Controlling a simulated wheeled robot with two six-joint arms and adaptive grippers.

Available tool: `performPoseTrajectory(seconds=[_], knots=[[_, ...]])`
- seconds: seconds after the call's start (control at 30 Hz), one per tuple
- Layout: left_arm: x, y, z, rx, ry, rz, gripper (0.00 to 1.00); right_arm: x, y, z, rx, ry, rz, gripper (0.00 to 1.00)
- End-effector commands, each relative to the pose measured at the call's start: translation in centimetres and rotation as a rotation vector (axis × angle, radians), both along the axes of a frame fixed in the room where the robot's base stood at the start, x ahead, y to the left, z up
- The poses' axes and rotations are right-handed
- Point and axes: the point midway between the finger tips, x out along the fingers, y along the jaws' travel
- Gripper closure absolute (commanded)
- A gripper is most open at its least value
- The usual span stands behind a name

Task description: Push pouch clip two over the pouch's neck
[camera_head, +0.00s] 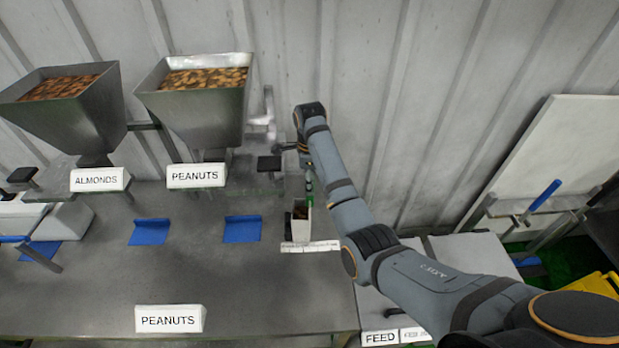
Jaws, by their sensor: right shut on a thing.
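A small pale pouch (300,228) stands upright at the right end of the grey table, with dark contents showing near its top. My right gripper (308,184) points down just above and behind the pouch's top, largely hidden by my own arm. It is shut on a small green piece (309,199), which looks like the pouch clip. The piece is at the pouch's upper right edge; I cannot tell whether it is around the neck or only beside it. My left gripper is not in view.
Two metal hoppers, almonds (62,100) and peanuts (198,100), stand at the back left. Blue pieces (150,232) (242,229) lie on the grey table (90,290). A white label strip (310,247) lies before the pouch.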

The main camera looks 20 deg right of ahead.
Motion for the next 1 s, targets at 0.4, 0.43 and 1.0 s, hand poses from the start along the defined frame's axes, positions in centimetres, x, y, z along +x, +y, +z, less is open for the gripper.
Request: performPoseTrajectory(seconds=[0.4,0.43,1.0], knots=[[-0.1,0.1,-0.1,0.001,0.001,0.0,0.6,0.0,0.0,-2.5,0.0,0.001,0.0,0.85],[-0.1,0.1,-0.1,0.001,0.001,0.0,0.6,0.0,0.0,-2.6,0.0,0.001,0.0,0.85],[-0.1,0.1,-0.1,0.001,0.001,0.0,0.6,0.0,0.0,-4.3,0.0,0.0,0.0,0.85]])
